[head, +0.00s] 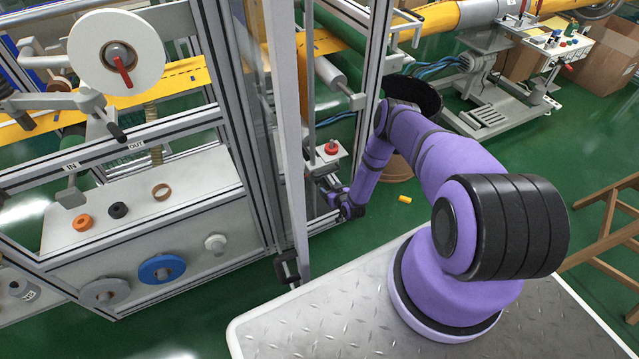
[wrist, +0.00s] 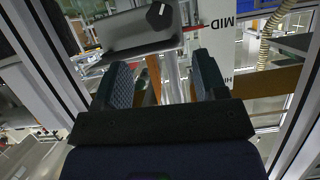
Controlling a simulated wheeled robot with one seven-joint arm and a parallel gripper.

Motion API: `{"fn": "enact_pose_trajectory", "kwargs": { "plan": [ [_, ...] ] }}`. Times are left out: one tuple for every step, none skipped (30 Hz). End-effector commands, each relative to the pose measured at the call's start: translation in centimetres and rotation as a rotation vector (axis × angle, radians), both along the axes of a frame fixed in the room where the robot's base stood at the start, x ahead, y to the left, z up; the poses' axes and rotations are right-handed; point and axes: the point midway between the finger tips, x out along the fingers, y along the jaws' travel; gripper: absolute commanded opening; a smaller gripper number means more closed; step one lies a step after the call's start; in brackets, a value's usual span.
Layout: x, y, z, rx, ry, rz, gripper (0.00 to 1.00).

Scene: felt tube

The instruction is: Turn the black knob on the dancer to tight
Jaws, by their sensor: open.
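The black knob (wrist: 158,15) shows at the top of the wrist view, on a grey block (wrist: 140,38). It has a pale mark on its face; I cannot read a setting from it. Beside it a white scale plate (wrist: 220,40) reads "MID", and a red pointer (wrist: 196,28) lies near that word. My gripper (wrist: 162,80) is open, with its two dark padded fingers apart below the knob and nothing held between them. In the head view my gripper (head: 335,192) is small, low behind the frame post. I cannot make out this knob there.
Metal frame posts (head: 292,130) and a clear panel stand close to my gripper. A red knob (head: 331,148) sits on a small box just above it. A yellow piece (head: 404,199) lies on the green floor. A wooden trestle (head: 605,225) stands at the right.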

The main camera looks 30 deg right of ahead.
Motion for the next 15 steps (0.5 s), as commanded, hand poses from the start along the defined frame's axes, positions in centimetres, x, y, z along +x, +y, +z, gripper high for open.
{"fn": "enact_pose_trajectory", "kwargs": {
  "plan": [
    [-0.3,0.1,-0.4,0.002,-0.003,-0.003,0.66],
    [-0.4,0.1,-0.6,0.003,-0.004,-0.004,0.66],
    [-0.4,0.2,-0.7,0.003,-0.006,-0.004,0.66],
    [-0.3,0.2,-0.8,0.003,-0.007,-0.004,0.66],
    [-0.1,0.2,-0.9,0.003,-0.008,-0.004,0.66],
    [0.2,0.3,-1.1,0.003,-0.009,-0.004,0.66],
    [0.5,0.3,-1.2,0.003,-0.009,-0.004,0.66],
    [0.8,0.3,-1.3,0.003,-0.008,-0.004,0.66],
    [1.4,0.3,-1.5,0.002,-0.009,-0.003,0.66],
    [1.8,0.3,-1.6,0.002,-0.01,-0.003,0.66],
    [2.2,0.3,-1.8,0.002,-0.008,-0.003,0.66],
    [2.8,0.4,-2.1,0.002,-0.009,-0.003,0.66],
    [3.2,0.3,-2.3,0.002,-0.008,-0.002,0.66],
    [3.6,0.3,-2.5,0.002,-0.008,-0.002,0.66],
    [4.2,0.3,-2.7,0.002,-0.008,-0.003,0.66]
  ]
}}
